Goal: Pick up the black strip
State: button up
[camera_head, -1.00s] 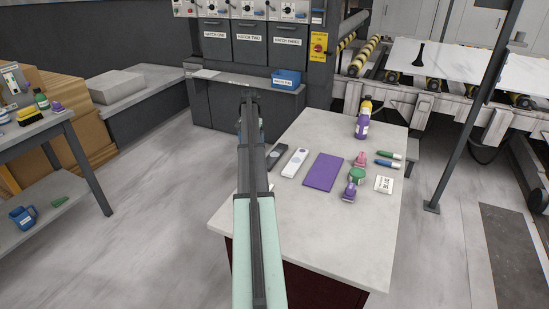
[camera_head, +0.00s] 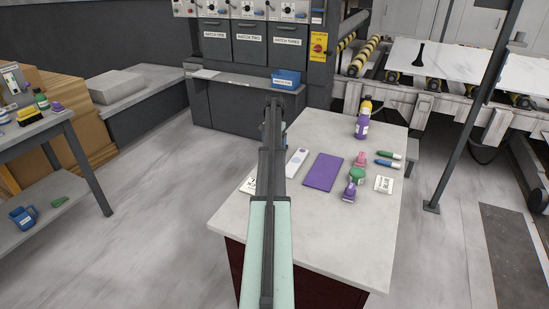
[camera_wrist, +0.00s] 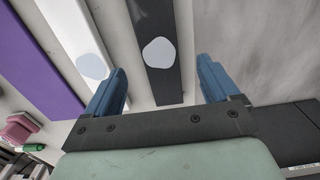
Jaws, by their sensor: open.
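The black strip (camera_wrist: 150,18) shows in the wrist view, with a pale oval spot on it. It lies flat on the pale tabletop (camera_head: 325,240). My gripper (camera_wrist: 160,66) is open, with its blue fingers on either side of the strip in that view and nothing held. I cannot tell how high the fingers are above the table. In the head view my arm hides the strip and the fingertips.
A white strip (camera_head: 297,160) and a purple panel (camera_head: 323,171) lie to the right of the black strip. Another card (camera_head: 249,183) lies left of my arm.

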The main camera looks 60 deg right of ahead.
jog(key=shift+d+f, duration=0.15)
jog(key=shift+f, duration=2.9)
jog(key=shift+c, duration=0.4)
jog(key=c, duration=1.4)
jog(key=shift+r, duration=0.1)
